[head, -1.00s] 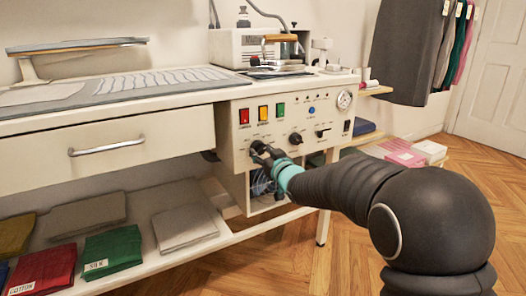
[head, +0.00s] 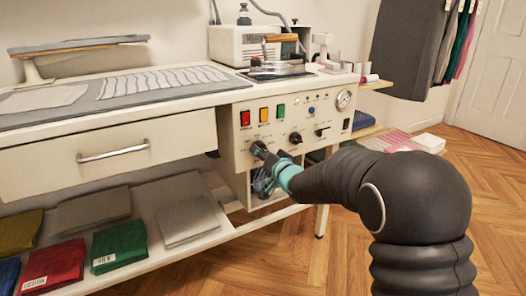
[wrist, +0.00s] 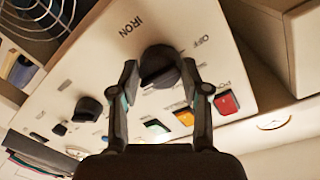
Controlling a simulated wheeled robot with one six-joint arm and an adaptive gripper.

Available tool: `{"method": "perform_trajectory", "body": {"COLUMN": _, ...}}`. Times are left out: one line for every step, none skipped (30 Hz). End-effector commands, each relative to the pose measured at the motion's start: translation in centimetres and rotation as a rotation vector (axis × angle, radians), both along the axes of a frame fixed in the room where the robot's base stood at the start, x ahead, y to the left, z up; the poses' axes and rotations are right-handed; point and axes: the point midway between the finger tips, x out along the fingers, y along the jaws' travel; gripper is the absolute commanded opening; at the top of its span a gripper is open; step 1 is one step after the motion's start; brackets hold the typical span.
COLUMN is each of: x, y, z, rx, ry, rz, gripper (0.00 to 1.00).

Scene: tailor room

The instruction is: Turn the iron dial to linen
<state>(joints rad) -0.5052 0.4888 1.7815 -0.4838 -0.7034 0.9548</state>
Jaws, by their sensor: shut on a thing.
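The iron dial (wrist: 160,62) is a round black knob on the cream control panel (wrist: 215,30), beside the printed word IRON in the wrist view. My gripper (wrist: 159,74) is shut on the dial, with one finger on each side of it. In the head view my gripper (head: 266,154) is at the lower left of the panel and hides the dial. "OFF" is printed near the dial in the wrist view. I cannot read a linen mark or tell where the dial points.
Red (head: 245,119), amber (head: 264,115) and green (head: 281,111) switches sit above the dial. Another black knob (head: 295,138) and a gauge (head: 344,99) are to the right. An iron (head: 276,67) stands on the table above. Folded cloths (head: 119,246) lie on the low shelf.

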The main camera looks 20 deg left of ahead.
Motion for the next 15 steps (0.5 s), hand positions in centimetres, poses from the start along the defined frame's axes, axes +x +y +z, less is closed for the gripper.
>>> {"method": "perform_trajectory", "body": {"x": -0.04, "y": 0.04, "z": 0.00, "rx": 0.002, "ry": 0.005, "rz": 0.001, "gripper": 0.12}}
{"method": "perform_trajectory", "body": {"x": -0.04, "y": 0.04, "z": -0.01, "rx": 0.004, "ry": 0.007, "rz": 0.001, "gripper": 0.12}}
{"method": "perform_trajectory", "body": {"x": -0.03, "y": 0.04, "z": -0.03, "rx": 0.007, "ry": 0.009, "rz": 0.001, "gripper": 0.12}}
{"method": "perform_trajectory", "body": {"x": -0.04, "y": 0.05, "z": -0.03, "rx": 0.008, "ry": 0.010, "rz": 0.001, "gripper": 0.12}}
{"method": "perform_trajectory", "body": {"x": -0.03, "y": 0.04, "z": -0.04, "rx": 0.009, "ry": 0.011, "rz": 0.001, "gripper": 0.12}}
{"method": "perform_trajectory", "body": {"x": -0.04, "y": 0.04, "z": -0.05, "rx": 0.010, "ry": 0.012, "rz": 0.001, "gripper": 0.12}}
{"method": "perform_trajectory", "body": {"x": -0.03, "y": 0.04, "z": -0.06, "rx": 0.010, "ry": 0.012, "rz": 0.001, "gripper": 0.12}}
{"method": "perform_trajectory", "body": {"x": -0.04, "y": 0.04, "z": -0.05, "rx": 0.010, "ry": 0.012, "rz": 0.001, "gripper": 0.12}}
{"method": "perform_trajectory", "body": {"x": -0.03, "y": 0.04, "z": -0.06, "rx": 0.010, "ry": 0.012, "rz": 0.001, "gripper": 0.12}}
{"method": "perform_trajectory", "body": {"x": -0.03, "y": 0.04, "z": -0.06, "rx": 0.010, "ry": 0.012, "rz": 0.001, "gripper": 0.12}}
{"method": "perform_trajectory", "body": {"x": -0.03, "y": 0.04, "z": -0.05, "rx": 0.010, "ry": 0.012, "rz": 0.001, "gripper": 0.12}}
{"method": "perform_trajectory", "body": {"x": -0.04, "y": 0.04, "z": -0.05, "rx": 0.010, "ry": 0.012, "rz": 0.001, "gripper": 0.12}}
{"method": "perform_trajectory", "body": {"x": -0.04, "y": 0.04, "z": -0.05, "rx": 0.010, "ry": 0.012, "rz": 0.001, "gripper": 0.12}}
{"method": "perform_trajectory", "body": {"x": -0.04, "y": 0.04, "z": -0.05, "rx": 0.010, "ry": 0.012, "rz": 0.001, "gripper": 0.12}}
{"method": "perform_trajectory", "body": {"x": -0.04, "y": 0.04, "z": -0.05, "rx": 0.010, "ry": 0.012, "rz": 0.001, "gripper": 0.54}}
